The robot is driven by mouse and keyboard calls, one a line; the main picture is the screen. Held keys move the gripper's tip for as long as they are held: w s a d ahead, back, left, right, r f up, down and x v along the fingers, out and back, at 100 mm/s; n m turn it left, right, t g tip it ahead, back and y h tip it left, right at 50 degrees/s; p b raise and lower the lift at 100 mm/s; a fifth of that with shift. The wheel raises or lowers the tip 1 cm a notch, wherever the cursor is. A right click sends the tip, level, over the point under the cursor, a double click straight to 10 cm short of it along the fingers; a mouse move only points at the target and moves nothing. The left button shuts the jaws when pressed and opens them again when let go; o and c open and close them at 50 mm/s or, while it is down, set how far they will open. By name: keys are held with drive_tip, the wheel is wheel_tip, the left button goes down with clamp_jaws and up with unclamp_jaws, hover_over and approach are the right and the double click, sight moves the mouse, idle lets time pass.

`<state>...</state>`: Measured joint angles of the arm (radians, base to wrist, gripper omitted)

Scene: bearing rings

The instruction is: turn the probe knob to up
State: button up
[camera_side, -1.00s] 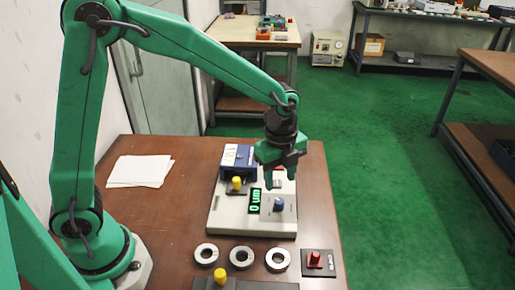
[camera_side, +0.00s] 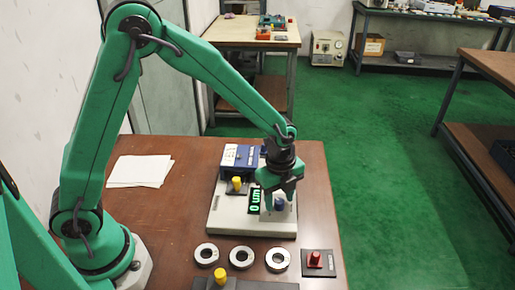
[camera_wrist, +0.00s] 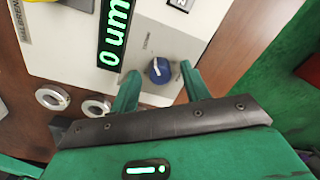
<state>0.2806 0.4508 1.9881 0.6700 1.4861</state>
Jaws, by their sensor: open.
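A blue knob (camera_side: 279,204) sits on the pale sloped gauge box (camera_side: 228,217), right of the green display (camera_side: 254,201). I take it for the probe knob; the small label beside it is too small to read. In the wrist view, the blue knob (camera_wrist: 159,71) is seen from above with a light mark on it. My gripper (camera_side: 279,198) points down over the knob. In the wrist view, my gripper (camera_wrist: 161,74) is open, one finger on each side of the knob, with gaps showing. I cannot tell how low the fingertips are.
In front lie metal rings (camera_side: 206,254), (camera_side: 241,258), (camera_side: 278,260), a red knob on a dark plate (camera_side: 315,260) and another yellow knob (camera_side: 220,276). Paper (camera_side: 140,171) lies at left.

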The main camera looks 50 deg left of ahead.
drive_tip(key=shift+f, duration=0.15)
drive_tip(key=shift+c, duration=0.3)
drive_tip(key=c, duration=0.9)
